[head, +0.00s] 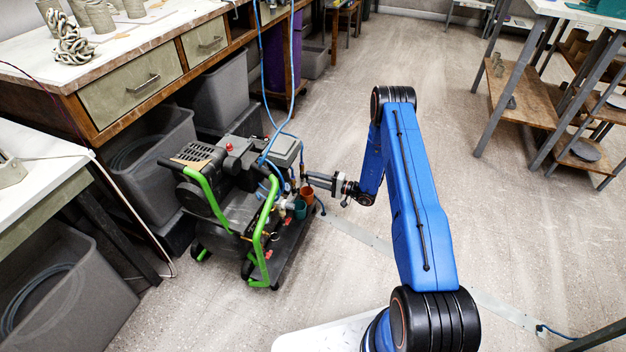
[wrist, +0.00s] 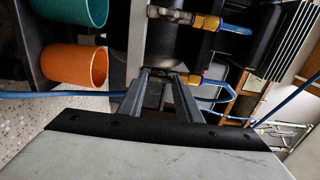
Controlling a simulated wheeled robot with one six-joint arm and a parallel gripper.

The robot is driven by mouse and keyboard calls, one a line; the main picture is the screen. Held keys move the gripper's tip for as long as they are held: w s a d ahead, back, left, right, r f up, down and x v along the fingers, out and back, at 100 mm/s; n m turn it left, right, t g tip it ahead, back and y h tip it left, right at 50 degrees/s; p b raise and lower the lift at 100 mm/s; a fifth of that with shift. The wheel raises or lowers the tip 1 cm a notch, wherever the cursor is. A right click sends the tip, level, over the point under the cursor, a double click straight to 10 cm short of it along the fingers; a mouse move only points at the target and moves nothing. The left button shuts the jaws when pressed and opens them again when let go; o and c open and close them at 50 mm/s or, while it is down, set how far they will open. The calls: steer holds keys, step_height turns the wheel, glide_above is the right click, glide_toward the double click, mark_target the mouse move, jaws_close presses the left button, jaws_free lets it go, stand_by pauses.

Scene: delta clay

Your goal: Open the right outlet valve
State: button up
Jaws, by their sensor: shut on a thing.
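The compressor (head: 232,200) is a dark machine with green tube handles, standing on the floor left of my arm. My gripper (head: 308,178) reaches its outlet side from the right. In the wrist view my gripper's two fingers (wrist: 156,76) are closed in on the lower of two outlet valves, which I take as the right outlet valve. Its brass fitting (wrist: 190,79) shows beside the fingertips, with a blue hose behind it. The handle is mostly hidden between the fingers, so its angle cannot be told. The other outlet valve (wrist: 172,14) is above, with its own brass fitting.
An orange cup (wrist: 76,67) and a teal cup (wrist: 82,12) sit close to the fingers on the compressor's side. Blue hoses (head: 291,100) rise from the compressor past the workbench (head: 110,110). Grey bins (head: 150,165) stand behind it.

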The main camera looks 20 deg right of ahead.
steer(key=shift+s+f, duration=0.1)
steer(key=o, duration=1)
steer(key=shift+o, duration=0.2)
steer(key=v, duration=1.7)
steer(key=shift+d, duration=0.15)
steer(key=shift+s, duration=0.1)
